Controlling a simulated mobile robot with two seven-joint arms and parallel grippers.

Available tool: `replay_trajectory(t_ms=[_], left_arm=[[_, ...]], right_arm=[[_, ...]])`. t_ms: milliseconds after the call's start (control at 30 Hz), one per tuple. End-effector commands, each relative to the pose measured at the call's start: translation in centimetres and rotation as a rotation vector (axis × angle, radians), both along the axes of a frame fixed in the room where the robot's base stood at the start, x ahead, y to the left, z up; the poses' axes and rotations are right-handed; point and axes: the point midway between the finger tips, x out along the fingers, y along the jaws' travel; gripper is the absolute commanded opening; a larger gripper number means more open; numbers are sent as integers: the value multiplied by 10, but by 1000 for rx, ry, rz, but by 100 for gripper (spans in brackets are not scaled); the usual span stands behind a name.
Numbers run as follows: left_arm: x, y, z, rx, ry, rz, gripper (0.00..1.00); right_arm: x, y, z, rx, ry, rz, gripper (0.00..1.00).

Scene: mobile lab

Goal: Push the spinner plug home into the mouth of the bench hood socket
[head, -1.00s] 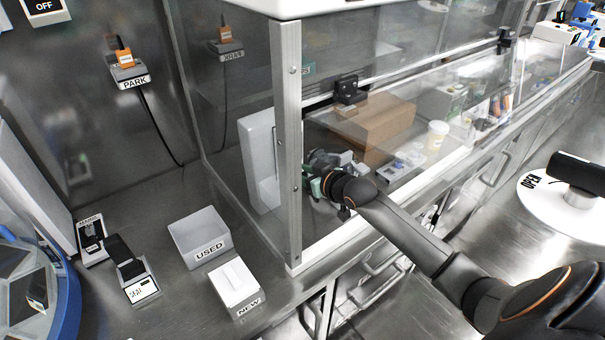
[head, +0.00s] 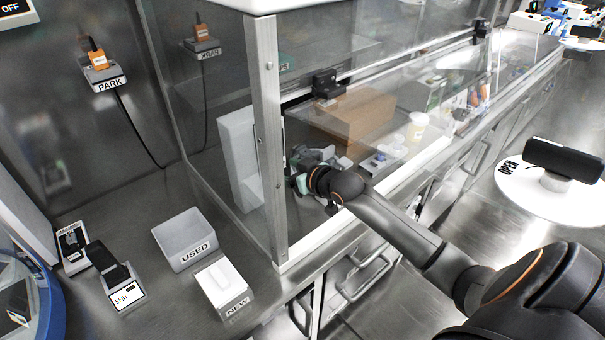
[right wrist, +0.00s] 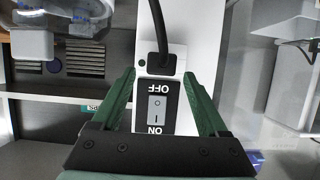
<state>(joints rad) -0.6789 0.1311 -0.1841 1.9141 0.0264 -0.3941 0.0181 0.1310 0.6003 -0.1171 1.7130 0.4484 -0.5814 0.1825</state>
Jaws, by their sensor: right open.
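My right gripper (head: 302,170) is at the bench hood (head: 268,150), beside the tall white unit (head: 240,160). In the right wrist view its green fingers (right wrist: 158,74) are open, one on each side of a black ON/OFF switch (right wrist: 157,104). Just beyond the switch, a black plug (right wrist: 161,64) with a cable sits at the white unit. How deep it sits cannot be told. An orange plug (head: 96,59) with a black cable is in the PARK holder (head: 103,76) on the back wall. Which plug is the spinner's is not clear. My left gripper is out of view.
A USED bin (head: 184,240) and a NEW box (head: 223,288) stand on the bench left of the hood post. A brown carton (head: 355,115) and a white cup (head: 416,127) are behind the hood glass. A blue-rimmed round device (head: 48,305) is at far left.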

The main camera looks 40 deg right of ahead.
Motion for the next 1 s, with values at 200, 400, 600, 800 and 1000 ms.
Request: replay_trajectory(t_ms=[200, 400, 600, 800, 1000], left_arm=[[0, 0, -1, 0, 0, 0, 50], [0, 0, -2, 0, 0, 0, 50], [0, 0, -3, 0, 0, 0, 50], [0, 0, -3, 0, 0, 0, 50], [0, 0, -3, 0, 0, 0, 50]], right_arm=[[-37, -2, 14, -2, 1, 2, 77], [-71, -5, 28, -1, 2, 1, 77], [-93, -7, 38, 1, 1, 1, 77], [-101, -7, 42, 0, -1, 1, 77], [-102, -7, 43, 0, -1, 1, 77]])
